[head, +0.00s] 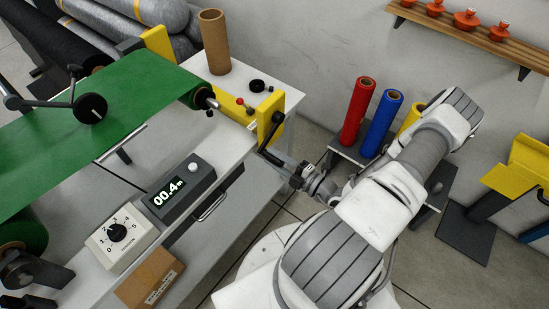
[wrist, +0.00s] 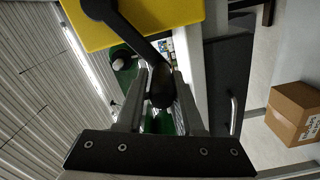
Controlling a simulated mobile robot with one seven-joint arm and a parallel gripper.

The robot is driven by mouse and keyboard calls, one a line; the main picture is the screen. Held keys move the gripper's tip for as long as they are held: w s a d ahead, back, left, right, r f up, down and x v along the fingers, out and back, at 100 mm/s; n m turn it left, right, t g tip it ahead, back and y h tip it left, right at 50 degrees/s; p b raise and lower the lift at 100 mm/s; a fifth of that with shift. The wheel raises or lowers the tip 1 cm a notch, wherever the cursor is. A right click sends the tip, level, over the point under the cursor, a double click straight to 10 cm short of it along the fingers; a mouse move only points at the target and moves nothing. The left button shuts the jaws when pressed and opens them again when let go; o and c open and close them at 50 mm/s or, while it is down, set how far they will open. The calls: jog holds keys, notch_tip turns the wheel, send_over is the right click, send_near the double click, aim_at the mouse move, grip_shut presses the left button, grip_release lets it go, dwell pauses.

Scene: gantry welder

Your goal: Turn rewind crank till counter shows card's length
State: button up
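The black rewind crank (head: 270,138) is on the yellow end bracket of the winding machine, its arm slanting down. Its handle (wrist: 161,88) sits between my fingertips in the wrist view, with a finger close against each side. My gripper (head: 298,172) reaches the handle from the right in the head view and appears shut on it. The digital counter (head: 168,192) on the bench reads 00.4 m. The green material (head: 120,95) runs across the machine to the roller beside the crank. I cannot make out a card showing a length.
A tension dial box (head: 118,238) and a cardboard box (head: 150,277) stand near the counter. A cardboard tube (head: 214,42) stands on the bench behind. Red (head: 358,110) and blue (head: 381,122) rolls stand behind my arm. A yellow-topped stand (head: 520,168) is at right.

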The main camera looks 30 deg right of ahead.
jog(key=o, duration=0.3)
jog(key=shift+o, duration=0.2)
jog(key=v, duration=0.7)
jog(key=shift+s+b, duration=0.3)
jog(key=shift+b, duration=0.15)
jog(key=shift+d, duration=0.15)
